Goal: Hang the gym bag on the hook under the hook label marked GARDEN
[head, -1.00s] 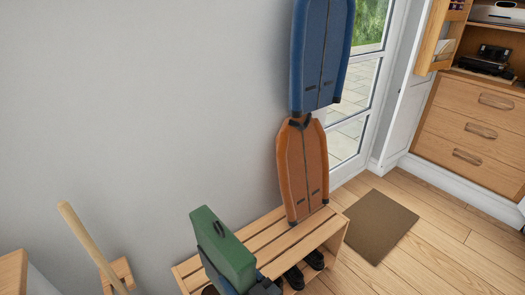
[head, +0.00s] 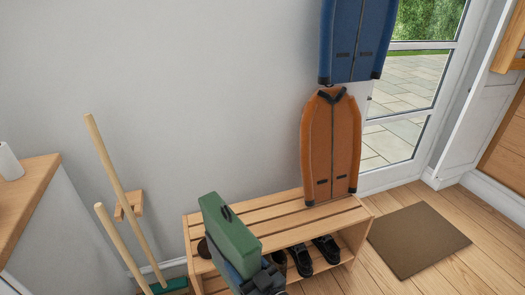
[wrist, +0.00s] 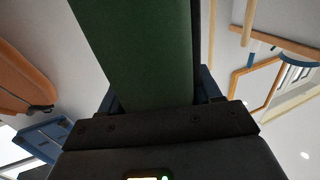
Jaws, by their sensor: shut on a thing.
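The green gym bag (head: 229,234) is at the lower middle of the head view, tilted, in front of the slatted bench. My gripper (head: 258,275) is at the lower end of the bag and is shut on it. In the wrist view the green bag (wrist: 140,50) rises from between the fingers of my gripper (wrist: 162,104) and fills the upper middle. No hook and no label marked GARDEN can be made out in either view.
An orange jacket (head: 331,145) hangs over the wooden bench (head: 340,212), below a blue jacket (head: 352,45). Shoes (head: 326,249) stand on the bench's lower shelf. Long wooden handles (head: 120,195) lean at left beside a wooden counter (head: 25,195). A brown mat (head: 418,240) lies right of the bench.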

